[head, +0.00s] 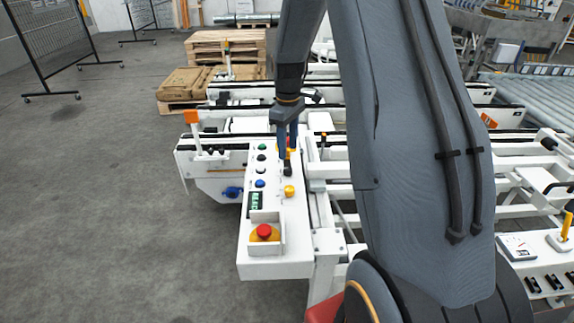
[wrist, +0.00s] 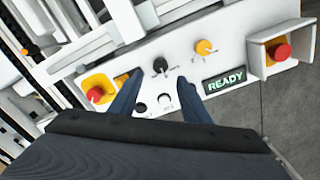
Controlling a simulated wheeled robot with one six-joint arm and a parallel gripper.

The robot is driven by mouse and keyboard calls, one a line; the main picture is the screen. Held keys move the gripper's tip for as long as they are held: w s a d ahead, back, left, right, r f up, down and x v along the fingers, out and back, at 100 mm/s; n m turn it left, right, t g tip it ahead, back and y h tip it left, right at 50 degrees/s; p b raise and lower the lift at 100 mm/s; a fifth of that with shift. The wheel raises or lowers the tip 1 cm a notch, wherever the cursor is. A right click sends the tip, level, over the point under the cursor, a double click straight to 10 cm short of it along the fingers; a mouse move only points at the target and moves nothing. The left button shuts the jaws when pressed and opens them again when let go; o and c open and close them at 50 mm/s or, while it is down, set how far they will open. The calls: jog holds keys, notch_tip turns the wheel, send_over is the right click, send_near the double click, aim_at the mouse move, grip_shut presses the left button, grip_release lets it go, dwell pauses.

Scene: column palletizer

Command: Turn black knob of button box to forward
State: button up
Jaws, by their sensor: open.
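The white button box (head: 248,255) stands in the middle of the head view. Its black knob (head: 288,169) is on the right side of the panel, just beyond a yellow knob (head: 289,190). In the wrist view the black knob (wrist: 160,66) is near the upper middle, with the yellow knob (wrist: 204,47) to its right. My gripper (wrist: 160,80) is open over the panel, and its two fingers frame the black knob from either side without visible contact. In the head view my gripper (head: 287,150) points down just beyond the knob. Its label is too small to read.
A display (wrist: 225,80) reads READY. A shrouded red emergency button (head: 264,231) is at the box's near end; another red button (wrist: 96,94) lies left in the wrist view. Black and white (wrist: 165,101) buttons sit close to the fingers. Conveyor rails surround the box; open floor lies left.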

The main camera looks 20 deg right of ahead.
aim_at(287, 168)
notch_tip(287, 168, down, 8)
jog(key=shift+r+p, duration=0.25)
jog(key=shift+p, duration=0.5)
jog(key=shift+c, duration=0.3)
jog(key=c, duration=1)
